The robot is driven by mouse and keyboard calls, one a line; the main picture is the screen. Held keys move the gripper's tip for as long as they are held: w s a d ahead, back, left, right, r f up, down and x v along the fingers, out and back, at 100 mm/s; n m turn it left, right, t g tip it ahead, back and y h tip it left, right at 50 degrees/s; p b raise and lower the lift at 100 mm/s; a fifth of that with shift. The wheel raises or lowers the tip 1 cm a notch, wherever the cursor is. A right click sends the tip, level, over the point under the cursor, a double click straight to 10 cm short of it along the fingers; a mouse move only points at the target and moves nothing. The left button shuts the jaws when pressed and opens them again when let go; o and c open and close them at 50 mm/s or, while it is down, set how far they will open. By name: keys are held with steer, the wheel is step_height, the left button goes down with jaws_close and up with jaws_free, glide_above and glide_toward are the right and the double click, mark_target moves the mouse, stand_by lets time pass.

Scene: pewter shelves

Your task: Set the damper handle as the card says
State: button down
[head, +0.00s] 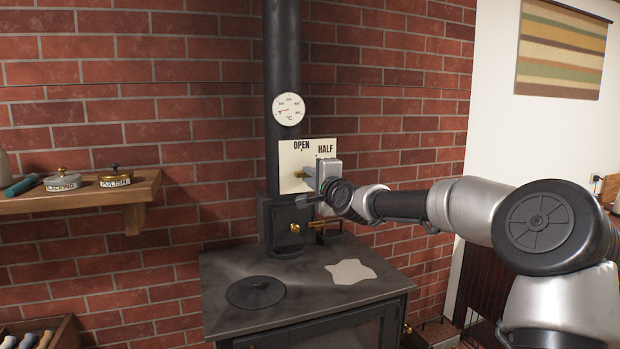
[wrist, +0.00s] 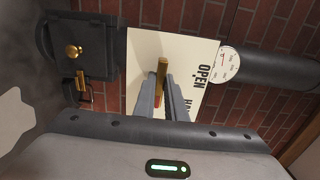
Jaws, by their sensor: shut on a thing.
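A cream plate (head: 290,157) on the stovepipe reads OPEN and HALF, with a small mark below OPEN; it also shows in the wrist view (wrist: 143,48). Its lower right is hidden behind my gripper. The brass damper handle (wrist: 162,68) stands out in front of the plate. My gripper (wrist: 164,88) is shut on the handle, one finger on each side. In the head view, my gripper (head: 311,171) covers most of the handle, and which mark it points at cannot be told. I see no separate card with a legible instruction.
A dial thermometer (head: 288,109) sits on the pipe above the plate. The black stove top (head: 300,283) lies below, with a pale patch (head: 350,271) on it. A wooden shelf (head: 85,194) at left holds lidded tins. Brick wall is behind.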

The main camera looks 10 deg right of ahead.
steer(key=c, duration=1.8)
jaws_free()
steer(key=s+d, duration=0.3)
steer(key=s, duration=1.4)
steer(key=shift+d+b, duration=0.15)
steer(key=shift+b, duration=0.15)
steer(key=shift+f, duration=0.1)
